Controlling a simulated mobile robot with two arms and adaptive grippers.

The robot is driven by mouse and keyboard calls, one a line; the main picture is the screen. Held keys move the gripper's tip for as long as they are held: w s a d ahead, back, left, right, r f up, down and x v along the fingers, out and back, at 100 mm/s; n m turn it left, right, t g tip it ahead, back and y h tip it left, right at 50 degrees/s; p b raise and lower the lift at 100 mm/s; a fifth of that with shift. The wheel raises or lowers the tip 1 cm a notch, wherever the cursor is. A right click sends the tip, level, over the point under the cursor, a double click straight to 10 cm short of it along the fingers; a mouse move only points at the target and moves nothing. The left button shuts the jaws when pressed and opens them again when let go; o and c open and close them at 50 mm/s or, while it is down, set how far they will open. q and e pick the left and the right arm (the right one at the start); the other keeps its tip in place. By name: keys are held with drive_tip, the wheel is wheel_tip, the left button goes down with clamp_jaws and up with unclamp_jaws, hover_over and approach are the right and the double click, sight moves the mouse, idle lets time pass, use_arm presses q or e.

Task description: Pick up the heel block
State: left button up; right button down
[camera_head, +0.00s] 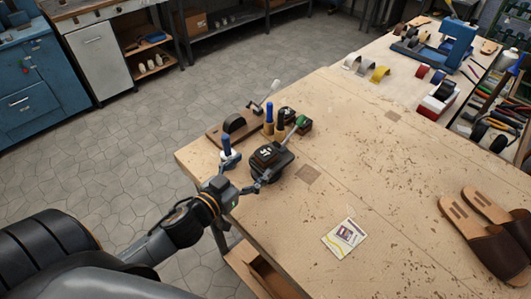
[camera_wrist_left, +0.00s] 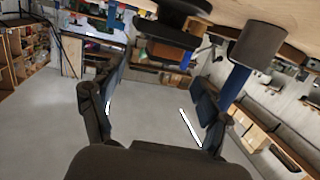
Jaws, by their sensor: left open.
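My left gripper (camera_head: 246,174) is at the near left edge of the workbench, open and empty. Its two fingers stand wide apart in the left wrist view (camera_wrist_left: 158,100), with the grey floor showing between them. A dark block with white marks (camera_head: 266,154) rests on a black base just beyond the fingers; it may be the heel block, but I cannot tell surely. A black shape (camera_wrist_left: 168,32) hangs at the top of the wrist view, ahead of the fingers. My right gripper is not in view.
A card (camera_head: 344,239) and brown sandals (camera_head: 485,240) lie to the right. The middle of the workbench (camera_head: 350,150) is mostly clear.

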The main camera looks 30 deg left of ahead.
sight(266, 152)
use_arm(q)
drive_tip(key=shift+w+d, duration=0.1)
drive_tip(key=shift+w, duration=0.6)
drive_tip(key=shift+w+f, duration=0.1)
drive_tip(key=shift+w, duration=0.15)
drive_tip(key=shift+w+d+r+p, duration=0.1)
drive_tip(key=shift+w+r+p, duration=0.1)
drive_tip(key=shift+w+p, duration=0.25)
drive_tip(key=shift+w+r+p, duration=0.15)
drive_tip(key=shift+w+p, duration=0.25)
drive_tip(key=shift+w, duration=0.05)
drive_tip(key=p+x, duration=0.1)
drive_tip(key=x, duration=0.2)
drive_tip(key=shift+w, duration=0.2)
drive_tip(key=shift+w+f, duration=0.15)
drive_tip(key=shift+w, duration=0.05)
drive_tip(key=shift+s, duration=0.1)
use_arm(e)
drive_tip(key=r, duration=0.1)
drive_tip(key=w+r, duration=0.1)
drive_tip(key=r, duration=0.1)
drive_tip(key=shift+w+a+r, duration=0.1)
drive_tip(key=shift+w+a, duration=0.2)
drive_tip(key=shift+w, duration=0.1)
use_arm(q)
drive_tip(key=shift+c, duration=1.1)
drive_tip(key=c, duration=1.1)
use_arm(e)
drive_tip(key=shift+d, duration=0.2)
